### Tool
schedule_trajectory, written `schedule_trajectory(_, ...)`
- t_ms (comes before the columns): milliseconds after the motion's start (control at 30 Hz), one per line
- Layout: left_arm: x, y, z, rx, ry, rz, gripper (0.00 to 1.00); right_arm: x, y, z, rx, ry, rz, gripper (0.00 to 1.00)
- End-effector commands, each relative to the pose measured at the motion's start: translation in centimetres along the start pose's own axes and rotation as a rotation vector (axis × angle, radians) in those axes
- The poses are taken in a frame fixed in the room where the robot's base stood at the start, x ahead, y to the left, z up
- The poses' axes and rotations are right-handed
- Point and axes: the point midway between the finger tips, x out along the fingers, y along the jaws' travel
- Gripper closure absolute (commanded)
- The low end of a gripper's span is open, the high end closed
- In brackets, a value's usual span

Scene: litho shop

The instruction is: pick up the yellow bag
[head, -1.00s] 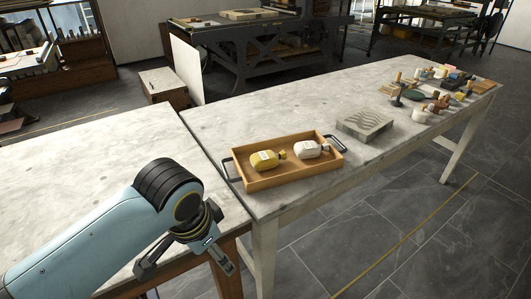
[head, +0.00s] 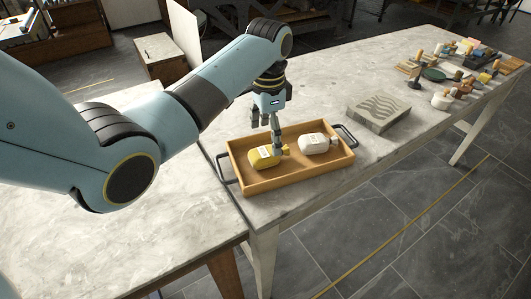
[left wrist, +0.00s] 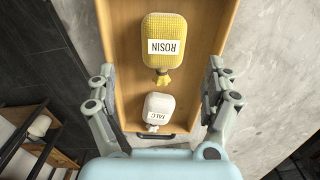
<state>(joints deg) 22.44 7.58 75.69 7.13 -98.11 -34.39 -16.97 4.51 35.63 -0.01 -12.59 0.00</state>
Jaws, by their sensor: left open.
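The yellow bag (head: 263,157), labelled ROSIN, lies in a wooden tray (head: 270,184) on the marble-topped table. It also shows in the left wrist view (left wrist: 164,30), its tied neck pointing toward the white bag. The white bag (head: 314,143), labelled TALC, lies beside it in the same tray and shows in the left wrist view (left wrist: 158,107). My left gripper (head: 268,138) is over the tray, pointing down, close to the yellow bag's neck. My right gripper is not in view.
The tray has black handles at both ends. A grey carved block (head: 378,112) stands right of the tray. Several tools and small jars crowd the table's far right end. Bare marble lies behind the tray and on the left table (head: 120,240).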

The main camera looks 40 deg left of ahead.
Motion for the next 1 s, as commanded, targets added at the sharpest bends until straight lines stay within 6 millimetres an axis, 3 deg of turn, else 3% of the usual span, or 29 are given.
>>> schedule_trajectory(167,1.9,0.0,0.0,-0.001,0.001,-0.001,0.15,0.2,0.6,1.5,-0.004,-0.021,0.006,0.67)
schedule_trajectory(500,6.5,-0.3,0.6,-0.002,0.001,-0.001,0.15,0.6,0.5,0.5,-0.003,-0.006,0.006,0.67)
schedule_trajectory(800,7.2,-0.3,0.5,-0.002,0.003,-0.003,0.15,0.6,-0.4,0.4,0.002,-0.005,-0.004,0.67)
schedule_trajectory(1000,7.2,-0.3,0.5,-0.002,0.003,-0.003,0.39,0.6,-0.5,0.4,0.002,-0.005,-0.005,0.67)
